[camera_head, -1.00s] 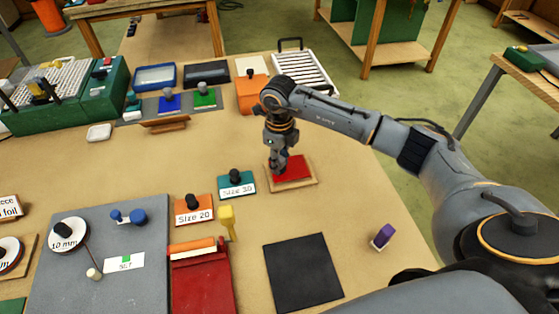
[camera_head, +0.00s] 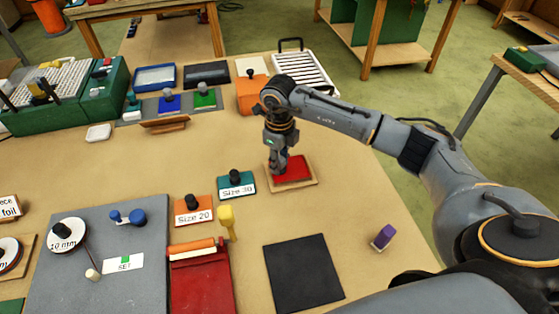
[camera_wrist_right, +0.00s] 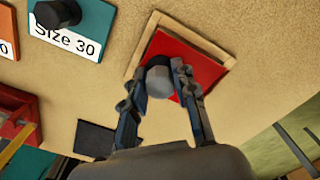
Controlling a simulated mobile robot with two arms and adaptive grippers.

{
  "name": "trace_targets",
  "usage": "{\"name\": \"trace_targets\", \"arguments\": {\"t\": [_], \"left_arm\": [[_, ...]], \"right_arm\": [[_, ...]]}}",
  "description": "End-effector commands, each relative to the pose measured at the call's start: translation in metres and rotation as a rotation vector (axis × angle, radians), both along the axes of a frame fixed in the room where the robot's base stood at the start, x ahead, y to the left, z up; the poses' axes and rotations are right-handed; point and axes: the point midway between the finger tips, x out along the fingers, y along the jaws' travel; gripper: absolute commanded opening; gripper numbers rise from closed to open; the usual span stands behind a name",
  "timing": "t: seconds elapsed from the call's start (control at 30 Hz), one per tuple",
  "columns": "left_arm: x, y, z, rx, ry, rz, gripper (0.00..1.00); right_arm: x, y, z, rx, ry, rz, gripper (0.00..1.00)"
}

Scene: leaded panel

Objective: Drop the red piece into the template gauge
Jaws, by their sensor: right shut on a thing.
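The red piece (camera_head: 294,168) is a flat red plate at the middle right of the bench. It lies within a pale wooden frame (camera_head: 308,184), which looks like the template gauge. The red piece (camera_wrist_right: 199,62) also shows in the right wrist view, with the wooden rim (camera_wrist_right: 150,42) around it. My right gripper (camera_head: 280,168) points down over the plate's left part. Its fingers (camera_wrist_right: 160,85) are shut on a grey round knob that appears to belong to the red piece. I cannot tell whether the plate sits fully down. My left gripper is not in view.
A teal Size 30 block (camera_head: 236,184) and an orange Size 20 block (camera_head: 194,209) stand left of the frame. A black mat (camera_head: 303,273), a yellow-handled tool (camera_head: 227,219) and a purple piece (camera_head: 384,236) lie nearer. Bare bench surrounds the frame.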

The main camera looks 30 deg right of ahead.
Motion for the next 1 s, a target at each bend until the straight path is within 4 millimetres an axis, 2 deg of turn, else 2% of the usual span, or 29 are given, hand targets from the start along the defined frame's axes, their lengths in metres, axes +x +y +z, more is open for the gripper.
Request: {"name": "trace_targets", "arguments": {"t": [0.8,0.83,0.93,0.97,1.0], "left_arm": [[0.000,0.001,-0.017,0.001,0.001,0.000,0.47],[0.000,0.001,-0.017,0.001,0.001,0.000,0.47],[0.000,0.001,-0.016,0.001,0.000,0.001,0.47],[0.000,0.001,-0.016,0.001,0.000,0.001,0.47],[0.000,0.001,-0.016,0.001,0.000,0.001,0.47]], "right_arm": [[0.000,0.000,-0.020,0.000,0.000,0.000,0.00],[0.000,0.000,-0.019,-0.001,-0.001,0.000,0.30],[0.000,0.000,-0.018,0.000,0.000,0.000,0.50],[0.000,0.000,-0.018,0.000,0.000,0.000,0.54],[0.000,0.000,-0.018,0.000,0.000,0.000,0.54]]}}
